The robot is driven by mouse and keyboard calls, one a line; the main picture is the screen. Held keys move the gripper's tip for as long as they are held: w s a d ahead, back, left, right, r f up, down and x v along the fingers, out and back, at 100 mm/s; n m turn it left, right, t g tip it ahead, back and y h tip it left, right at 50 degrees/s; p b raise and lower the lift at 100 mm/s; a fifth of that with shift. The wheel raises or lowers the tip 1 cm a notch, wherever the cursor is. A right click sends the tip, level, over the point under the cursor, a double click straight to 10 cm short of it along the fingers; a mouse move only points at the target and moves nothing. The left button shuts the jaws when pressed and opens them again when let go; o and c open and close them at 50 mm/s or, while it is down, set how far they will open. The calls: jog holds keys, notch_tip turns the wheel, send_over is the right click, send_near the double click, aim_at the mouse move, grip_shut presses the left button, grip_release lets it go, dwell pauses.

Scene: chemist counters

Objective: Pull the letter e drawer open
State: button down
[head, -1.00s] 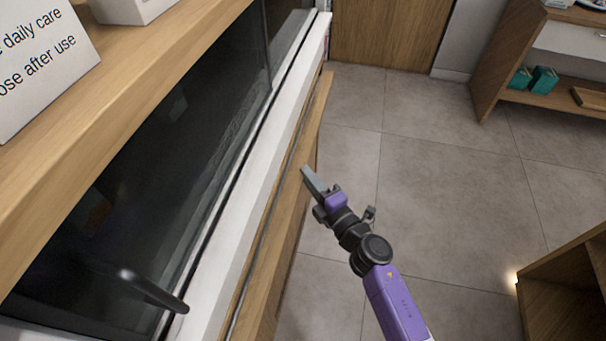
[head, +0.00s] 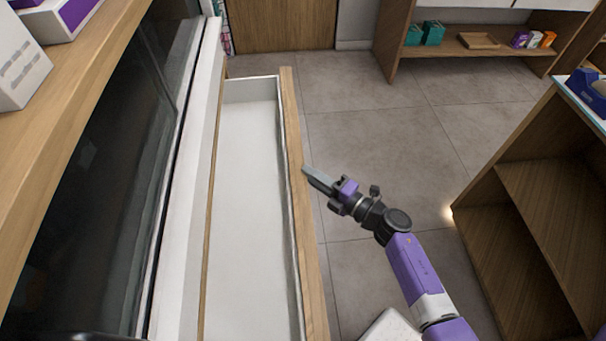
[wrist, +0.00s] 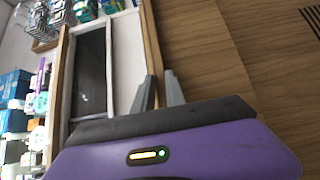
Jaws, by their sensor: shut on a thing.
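The drawer (head: 250,200) stands well out from the counter on the left of the head view. Its long white inside is empty, and its wooden front (head: 306,240) runs along the right side. No letter on it can be read from here. My gripper (head: 308,172) is at the outer face of that front, near its top edge, and is shut on it. In the wrist view my gripper's two grey fingers (wrist: 160,85) stand on either side of the thin top edge of the drawer front (wrist: 152,45). The exact contact is small and partly hidden.
The glass-fronted counter (head: 115,170) with a white rail rises left of the drawer. An open wooden shelf unit (head: 540,210) stands at the right. A shelf (head: 465,52) with small boxes is at the back. The tiled floor (head: 380,130) between them is clear.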

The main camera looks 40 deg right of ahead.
jog(key=shift+f, duration=0.1)
jog(key=c, duration=1.4)
grip_release()
jog(key=shift+o, duration=0.2)
jog(key=s+d+b, duration=0.1)
jog(key=s, duration=0.6)
jog(key=shift+s, duration=0.35)
jog(key=shift+d, duration=0.15)
